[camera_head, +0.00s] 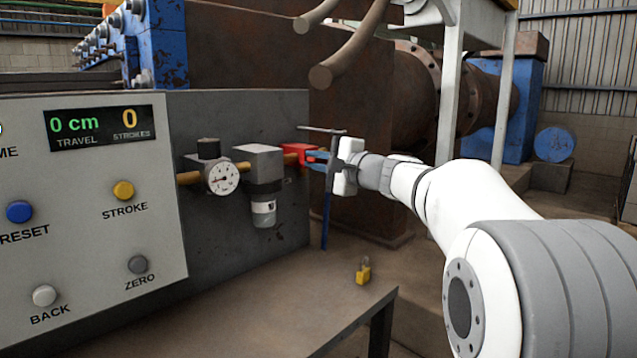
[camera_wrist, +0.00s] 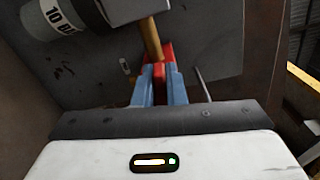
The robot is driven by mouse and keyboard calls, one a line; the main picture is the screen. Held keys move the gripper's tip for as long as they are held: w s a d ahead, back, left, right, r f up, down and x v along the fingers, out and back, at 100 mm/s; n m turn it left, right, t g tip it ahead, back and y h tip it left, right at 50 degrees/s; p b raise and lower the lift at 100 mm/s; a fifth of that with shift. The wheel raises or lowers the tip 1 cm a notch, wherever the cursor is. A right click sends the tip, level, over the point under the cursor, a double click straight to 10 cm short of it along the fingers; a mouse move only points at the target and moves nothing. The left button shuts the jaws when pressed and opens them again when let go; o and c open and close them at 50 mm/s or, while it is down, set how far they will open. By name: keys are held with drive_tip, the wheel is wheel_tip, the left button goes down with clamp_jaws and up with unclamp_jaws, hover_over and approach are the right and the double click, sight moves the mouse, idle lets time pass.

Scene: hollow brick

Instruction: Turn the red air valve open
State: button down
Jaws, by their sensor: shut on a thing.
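The red air valve (camera_head: 295,149) sits on the yellow-brown pipe, just right of the grey filter unit in the head view. My gripper (camera_head: 316,158) reaches it from the right, with its blue fingers at the valve's right side. In the wrist view the two blue fingers (camera_wrist: 160,88) are shut on the red valve handle (camera_wrist: 159,73), which shows as a narrow red strip between and above them. The handle lies roughly in line with the pipe (camera_wrist: 151,38) in that view. Its lower part is hidden by the fingers and the gripper body.
A pressure gauge (camera_head: 222,178) and the filter unit (camera_head: 264,190) are left of the valve. A thin rod (camera_head: 322,130) passes near my gripper. A yellow padlock (camera_head: 363,272) lies on the table (camera_head: 290,300). The control panel (camera_head: 95,215) stands at the left, showing 0 cm and 0 strokes.

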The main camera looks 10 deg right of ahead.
drive_tip(key=shift+f+n+b, duration=0.35)
drive_tip(key=shift+n+b, duration=0.75)
drive_tip(key=shift+b, duration=0.45)
drive_tip(key=c, duration=1.5)
unclamp_jaws()
drive_tip(key=v, duration=0.7)
drive_tip(key=shift+s+d, duration=0.25)
drive_tip(key=shift+s, duration=0.05)
drive_tip(key=shift+p, duration=0.35)
